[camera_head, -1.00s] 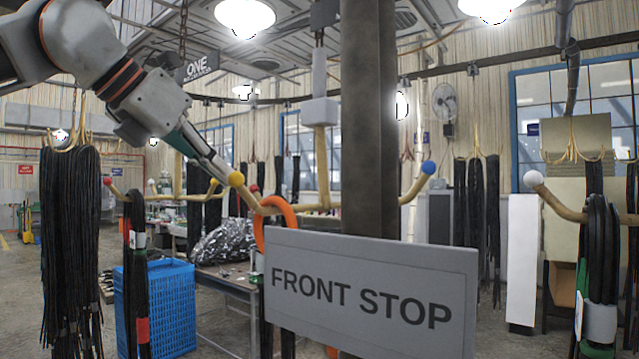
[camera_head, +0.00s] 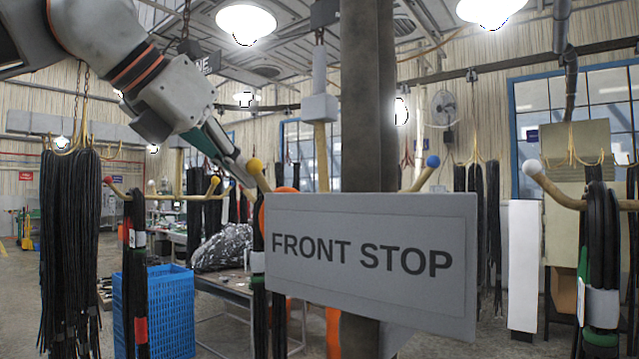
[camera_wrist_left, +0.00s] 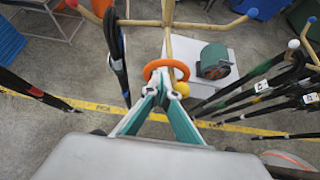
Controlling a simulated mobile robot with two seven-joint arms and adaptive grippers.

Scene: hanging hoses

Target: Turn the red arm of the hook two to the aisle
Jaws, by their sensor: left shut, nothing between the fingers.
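The middle hook stands close ahead, with no number on it that I can read. In the head view its yellow-tipped arm (camera_head: 254,167) points left and its blue-tipped arm (camera_head: 432,161) right, partly behind the FRONT STOP sign. In the wrist view a red-tipped arm (camera_wrist_left: 72,3) shows at the top left edge, blue (camera_wrist_left: 252,13) at the top right, and the yellow tip (camera_wrist_left: 182,88) near my fingers. My left gripper (camera_head: 246,181) is shut and empty by the yellow-tipped arm; in the wrist view its fingertips (camera_wrist_left: 158,78) overlap an orange ring (camera_wrist_left: 179,65). My right gripper is out of view.
The grey FRONT STOP sign (camera_head: 370,262) covers the middle foreground, before a dark column (camera_head: 368,100). A red-tipped hook arm with hoses (camera_head: 108,180) is at the left, above a blue crate (camera_head: 155,305). A white-tipped hook (camera_head: 532,167) with hoses is at the right.

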